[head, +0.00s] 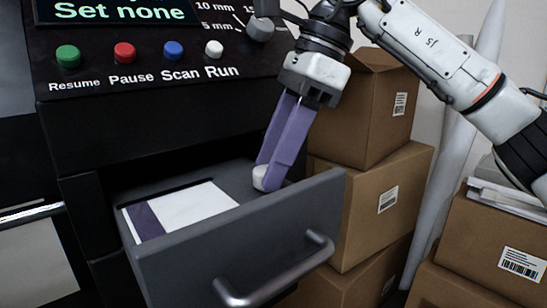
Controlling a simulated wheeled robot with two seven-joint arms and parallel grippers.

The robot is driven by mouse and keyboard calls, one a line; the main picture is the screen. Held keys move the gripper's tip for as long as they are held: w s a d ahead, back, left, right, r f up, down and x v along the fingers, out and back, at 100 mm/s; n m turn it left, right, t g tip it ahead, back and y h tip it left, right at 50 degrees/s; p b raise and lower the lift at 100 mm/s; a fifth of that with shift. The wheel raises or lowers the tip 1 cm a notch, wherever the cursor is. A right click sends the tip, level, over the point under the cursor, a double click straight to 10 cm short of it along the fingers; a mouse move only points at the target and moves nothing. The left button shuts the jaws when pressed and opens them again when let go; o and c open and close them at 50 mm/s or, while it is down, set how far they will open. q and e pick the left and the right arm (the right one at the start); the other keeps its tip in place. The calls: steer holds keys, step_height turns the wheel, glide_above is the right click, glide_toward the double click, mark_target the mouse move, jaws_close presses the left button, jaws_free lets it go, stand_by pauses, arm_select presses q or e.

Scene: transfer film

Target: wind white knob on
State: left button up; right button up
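The white knob (260,178) is a small rounded piece in the open drawer (240,238), right of the film slot. My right gripper (267,177) points down into the drawer with two long purple fingers. Its fingertips are on both sides of the knob and look closed on it; the nearer finger hides part of the knob. A white sheet with a purple band (180,210) lies in the slot, left of the knob. My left gripper is not in view.
The machine panel above has a screen reading "Set none" (118,12), several coloured buttons and a grey dial (260,29). The drawer's front has a bar handle (275,282). Stacked cardboard boxes (375,195) stand close on the right.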

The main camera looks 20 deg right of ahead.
steer(key=c, duration=0.8)
steer(key=shift+c, duration=0.2)
steer(key=shift+s+a+m+t+h, duration=0.1)
steer(key=shift+m+t+h, duration=0.3)
steer(key=shift+m, duration=1)
steer(key=shift+s+m+t+h, duration=0.1)
steer(key=shift+m+t, duration=0.5)
steer(key=shift+m, duration=0.8)
steer(key=o, duration=1.1)
steer(key=shift+c, duration=0.2)
